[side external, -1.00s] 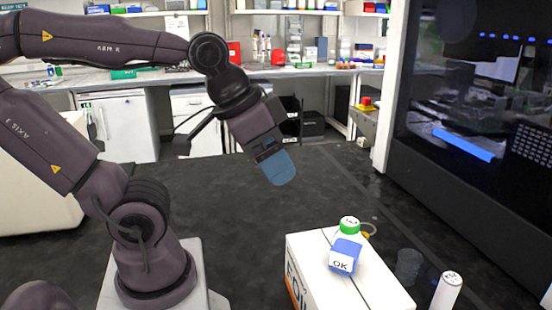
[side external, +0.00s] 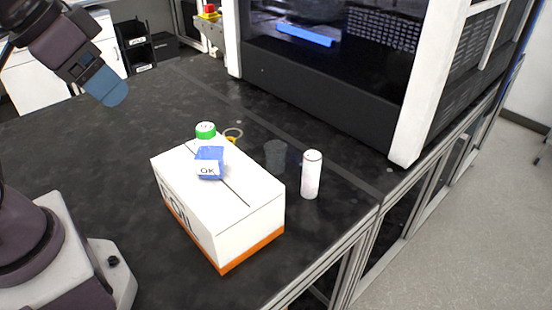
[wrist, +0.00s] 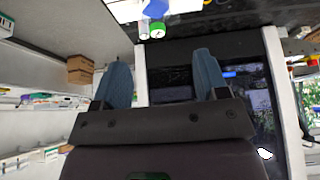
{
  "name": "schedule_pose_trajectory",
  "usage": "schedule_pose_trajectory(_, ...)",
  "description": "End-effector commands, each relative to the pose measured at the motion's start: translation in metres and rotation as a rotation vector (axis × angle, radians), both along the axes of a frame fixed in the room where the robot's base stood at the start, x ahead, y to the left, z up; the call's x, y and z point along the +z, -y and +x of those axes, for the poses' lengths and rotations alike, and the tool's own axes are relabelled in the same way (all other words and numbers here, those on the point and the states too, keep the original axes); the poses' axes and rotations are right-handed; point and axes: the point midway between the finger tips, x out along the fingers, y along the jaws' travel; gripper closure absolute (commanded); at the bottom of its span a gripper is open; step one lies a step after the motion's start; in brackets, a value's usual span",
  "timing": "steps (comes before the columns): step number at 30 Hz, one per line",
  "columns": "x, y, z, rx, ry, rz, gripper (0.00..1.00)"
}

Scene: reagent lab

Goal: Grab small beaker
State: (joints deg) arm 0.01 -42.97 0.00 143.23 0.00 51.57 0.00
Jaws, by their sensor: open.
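The small beaker (side external: 276,155) appears as a dark, see-through cup on the black bench, behind the right part of the white box and left of a white cylinder. My gripper (side external: 112,92) is in the air at the upper left of the side view, well apart from the beaker. Its blue fingers look like one piece there. In the wrist view my gripper (wrist: 161,62) shows two blue fingers spread apart with nothing between them. I cannot make out the beaker in the wrist view.
A white box (side external: 230,200) with an orange base stands in front of the beaker, with a blue "OK" block (side external: 209,162) on top. A green-capped bottle (side external: 205,131) stands behind it. The white cylinder (side external: 311,175) is nearby. A large dark machine (side external: 330,95) borders the bench.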

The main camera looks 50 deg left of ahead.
Motion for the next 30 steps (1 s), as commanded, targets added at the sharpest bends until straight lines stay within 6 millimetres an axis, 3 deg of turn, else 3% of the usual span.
schedule_pose_trajectory(3, 0.0, 0.0, 0.0, 0.0, 0.0, 0.0, 0.33)
schedule_pose_trajectory(6, 0.0, 0.0, 0.0, 0.0, 0.0, 0.0, 0.1)
schedule_pose_trajectory(7, 0.0, 0.0, 0.0, 0.0, 0.0, 0.0, 0.08)
schedule_pose_trajectory(17, 0.002, 0.0, 0.005, 0.021, -0.015, -0.017, 0.08)
schedule_pose_trajectory(23, 0.013, 0.0, 0.047, 0.183, -0.135, -0.152, 0.08)
schedule_pose_trajectory(30, 0.006, -0.009, 0.127, 0.463, -0.335, -0.393, 0.08)
